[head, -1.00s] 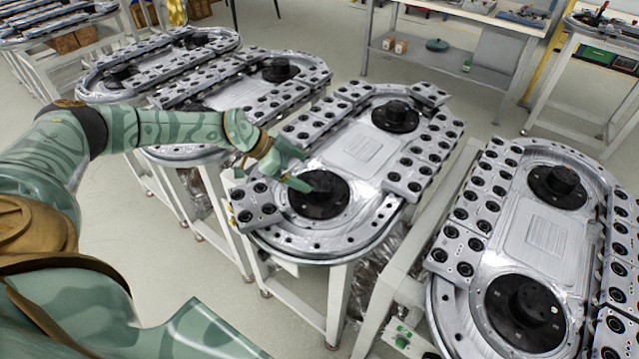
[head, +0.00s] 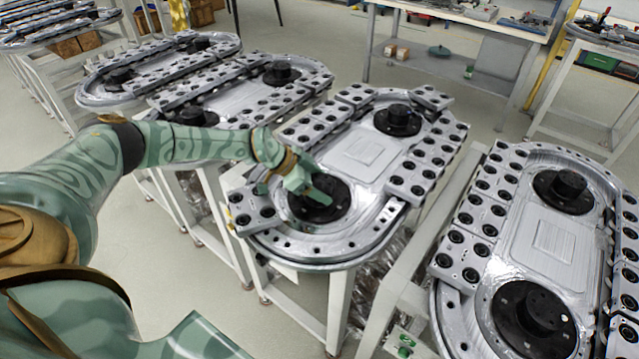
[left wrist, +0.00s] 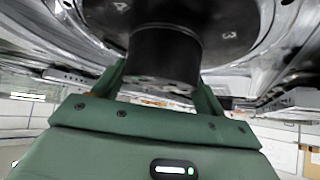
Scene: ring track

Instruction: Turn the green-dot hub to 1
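A black round hub (head: 335,208) sits at the near end of the middle oval ring track (head: 375,235). My left gripper (head: 308,192) is over this hub from the left and hides part of it. In the left wrist view the gripper's two fingers stand on either side of the hub's black knob (left wrist: 165,55), with a small gap at the left finger; contact is not clear. The hub's disc (left wrist: 225,25) shows the digits 4 and 3. I cannot make out a green dot. My right gripper is out of view.
Grey blocks with black holes (head: 425,165) line the track's sides. A second black hub (head: 397,120) is at its far end. Another ring track (head: 565,240) stands at the right, and more tracks stand behind at the left.

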